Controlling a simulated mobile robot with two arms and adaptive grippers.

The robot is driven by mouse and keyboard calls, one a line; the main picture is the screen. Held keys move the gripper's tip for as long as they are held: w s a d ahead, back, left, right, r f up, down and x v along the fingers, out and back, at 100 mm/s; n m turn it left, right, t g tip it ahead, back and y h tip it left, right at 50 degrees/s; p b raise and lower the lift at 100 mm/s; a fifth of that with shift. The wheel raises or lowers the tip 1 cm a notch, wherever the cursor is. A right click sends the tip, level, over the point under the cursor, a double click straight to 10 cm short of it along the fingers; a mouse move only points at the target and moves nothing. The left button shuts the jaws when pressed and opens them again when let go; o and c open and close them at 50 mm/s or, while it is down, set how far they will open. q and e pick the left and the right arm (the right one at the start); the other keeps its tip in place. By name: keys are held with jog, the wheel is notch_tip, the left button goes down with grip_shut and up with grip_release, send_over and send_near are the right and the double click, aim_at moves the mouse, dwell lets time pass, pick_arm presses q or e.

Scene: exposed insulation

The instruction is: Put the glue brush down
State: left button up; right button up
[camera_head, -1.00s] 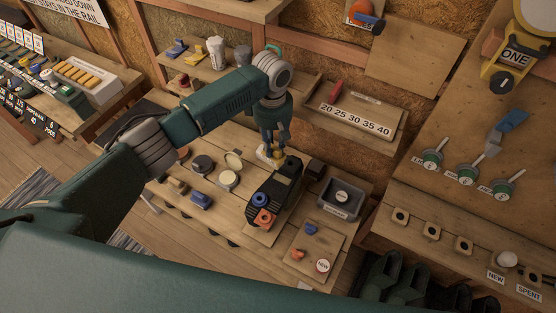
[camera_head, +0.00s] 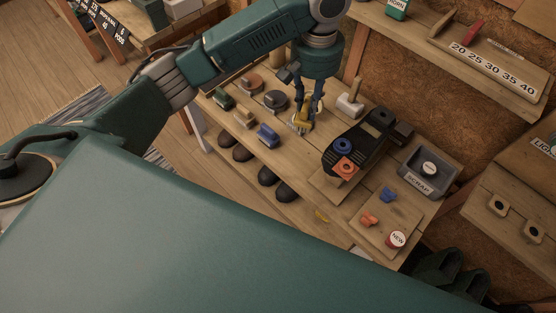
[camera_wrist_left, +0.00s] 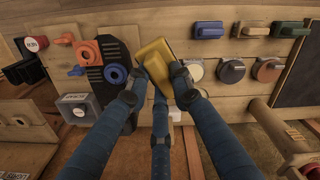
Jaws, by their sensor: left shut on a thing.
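The glue brush seems to be the yellow piece (camera_wrist_left: 155,62) between my left fingertips in the left wrist view; its bristles cannot be made out. My left gripper (camera_wrist_left: 157,76) is shut on it. In the head view, my left gripper (camera_head: 304,112) points down over the workbench (camera_head: 290,160), with the yellow piece (camera_head: 303,122) low at its tips. It is in front of a round cream-coloured tin, which shows beside the right finger in the left wrist view (camera_wrist_left: 195,70). Whether the brush touches the bench cannot be told. My right gripper is not in view.
A black device (camera_head: 359,142) with blue and orange rings stands right of the gripper. A white block with a wooden handle (camera_head: 350,104) is behind. Dark round tins (camera_head: 275,101) and a blue piece (camera_head: 266,135) lie left. A grey scrap bin (camera_head: 428,172) stands right.

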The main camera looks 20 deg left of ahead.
aim_at(301, 116)
pick_arm(q)
jog(key=shift+s+a+f+m, duration=0.3)
jog(key=shift+s+a, duration=0.1)
jog(key=shift+s+a+f+b, duration=0.1)
jog(key=shift+s+a+b, duration=0.1)
jog(key=shift+b, duration=0.2)
jog(key=f, duration=0.1)
jog(key=f+b, duration=0.1)
jog(key=f, duration=0.1)
jog(key=shift+s+m, duration=0.2)
jog(key=shift+m, duration=0.1)
jog(key=f, duration=0.8)
jog(key=f+p, duration=0.1)
jog(key=f, duration=0.7)
jog(key=shift+w+f, duration=0.2)
jog(key=shift+f, duration=0.05)
pick_arm(e)
jog(key=shift+d+f, duration=0.15)
jog(key=shift+f, duration=0.5)
pick_arm(q)
jog(key=shift+f, duration=0.15)
pick_arm(e)
jog(key=shift+d, duration=0.25)
pick_arm(q)
jog(key=o, duration=1)
pick_arm(e)
jog(key=shift+d, duration=0.1)
